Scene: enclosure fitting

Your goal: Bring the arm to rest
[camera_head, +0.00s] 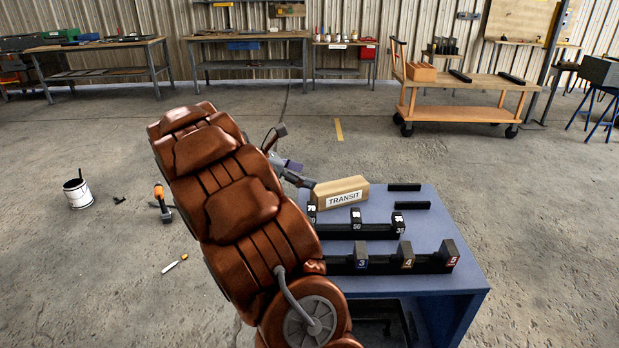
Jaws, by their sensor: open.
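My brown arm (228,205) rises across the middle of the view and hides part of the blue table. My gripper (300,179) shows only in part, behind the arm, at the left of the table's far side. It is open; its fingertips are hard to make out. It is close to the left end of a tan block marked TRANSIT (341,192); I cannot tell whether they touch.
Two black bars (404,187) lie at the table's back right. A white bucket (76,193), an orange-handled tool (161,200) and a marker-like item (174,264) are on the floor at left. A wooden cart (465,82) and workbenches stand behind. Open floor surrounds the table.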

